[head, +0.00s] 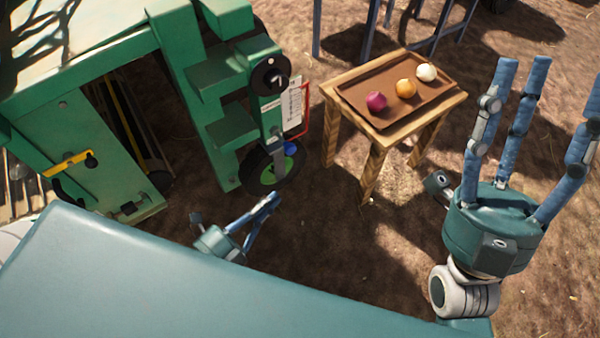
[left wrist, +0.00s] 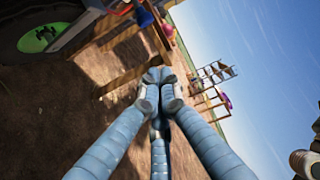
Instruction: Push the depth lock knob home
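I cannot tell for sure which part is the depth lock knob. A round black knob (head: 270,77) sits high on the end of the green machine (head: 205,85). A small blue knob (head: 290,148) sits lower on the same end, above a wheel with a green hub (head: 268,174). My left gripper (head: 274,199) is low in front of the machine, apart from both knobs. In the left wrist view its fingers (left wrist: 160,76) meet at the tips with nothing seen between them. My right gripper (head: 546,80) is at the right, fingers spread and empty.
A wooden table (head: 460,98) with a brown tray (head: 385,118) holding three onion-like balls stands right of the machine. A clipboard with a red edge (head: 305,110) hangs on the machine's end. A yellow lever (head: 66,162) is at the left. Bare ground (head: 330,235) lies between my grippers.

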